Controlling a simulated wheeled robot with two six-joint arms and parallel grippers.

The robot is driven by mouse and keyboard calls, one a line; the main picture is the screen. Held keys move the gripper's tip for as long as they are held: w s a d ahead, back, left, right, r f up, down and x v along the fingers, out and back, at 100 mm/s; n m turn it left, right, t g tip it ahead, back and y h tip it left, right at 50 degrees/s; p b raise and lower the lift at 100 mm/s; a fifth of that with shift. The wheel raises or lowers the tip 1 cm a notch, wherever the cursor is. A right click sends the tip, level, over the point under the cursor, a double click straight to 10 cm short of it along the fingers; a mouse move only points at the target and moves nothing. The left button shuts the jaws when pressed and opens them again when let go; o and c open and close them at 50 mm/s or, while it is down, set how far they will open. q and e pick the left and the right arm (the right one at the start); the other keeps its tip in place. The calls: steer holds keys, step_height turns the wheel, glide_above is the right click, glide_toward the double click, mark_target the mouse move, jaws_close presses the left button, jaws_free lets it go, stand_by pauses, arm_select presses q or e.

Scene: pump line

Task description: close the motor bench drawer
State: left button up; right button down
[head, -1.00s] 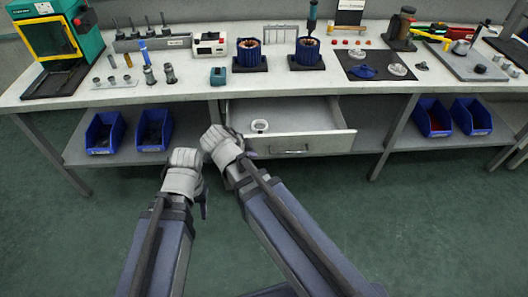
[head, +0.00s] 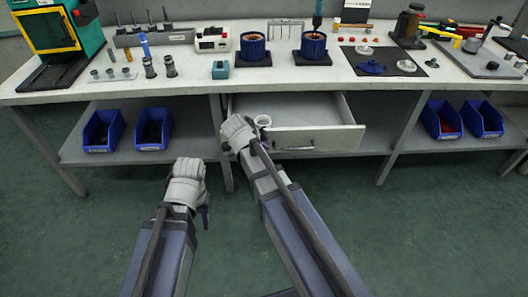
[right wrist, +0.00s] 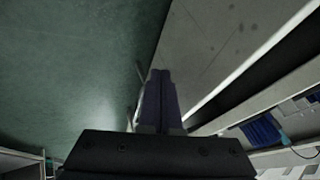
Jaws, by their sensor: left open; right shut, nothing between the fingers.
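The motor bench drawer (head: 318,139) is pulled open under the bench top in the head view. Its front has a bar handle, and its inside is visible. My right gripper (head: 238,132) is at the left end of the drawer front and hides that end. I cannot tell whether it touches the drawer. In the right wrist view its fingers (right wrist: 160,100) are together and empty, beside a grey panel. My left gripper (head: 186,184) is open and empty over the floor, left of and nearer than the drawer.
The bench top (head: 190,82) above holds two blue motor housings, a teal block and several tools. Blue bins (head: 103,131) stand on the lower shelf left of the drawer, others (head: 442,120) at the right. A bench leg (head: 226,172) stands left of the drawer. The floor in front is clear.

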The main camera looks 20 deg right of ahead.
steer(key=shift+w+d, duration=0.1)
steer(key=shift+w, duration=0.2)
steer(key=w+d, duration=0.1)
steer(key=w, duration=0.5)
steer(key=w+d, duration=0.2)
steer(key=w, duration=0.5)
steer(key=w+d, duration=0.2)
steer(key=w, duration=0.5)
steer(key=shift+w, duration=0.15)
